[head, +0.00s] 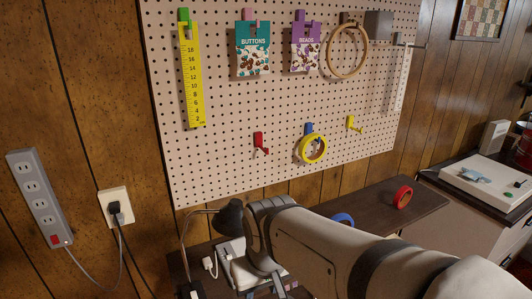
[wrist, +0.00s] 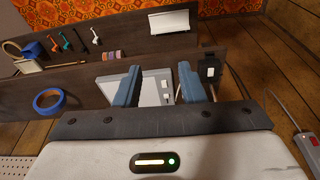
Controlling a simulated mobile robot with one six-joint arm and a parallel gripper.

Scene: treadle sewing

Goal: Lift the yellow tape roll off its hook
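The yellow tape roll (head: 301,153) hangs on the blue hook (head: 309,128) in the lower row of the pegboard (head: 220,150) in the head view. It is not in the wrist view. My gripper (wrist: 159,72) is open in the wrist view, its two blue-grey fingers apart with nothing held between them. A pale box with white switches shows beyond the fingers. In the head view my arm reaches in below the pegboard, lower than the roll and to its left. The fingers are hidden there.
A red hook (head: 258,140) and a yellow hook (head: 351,123) flank the roll, both empty. Cards, a ruler and a wooden hoop (head: 329,60) hang above. A black lamp (head: 229,216) stands beside my wrist.

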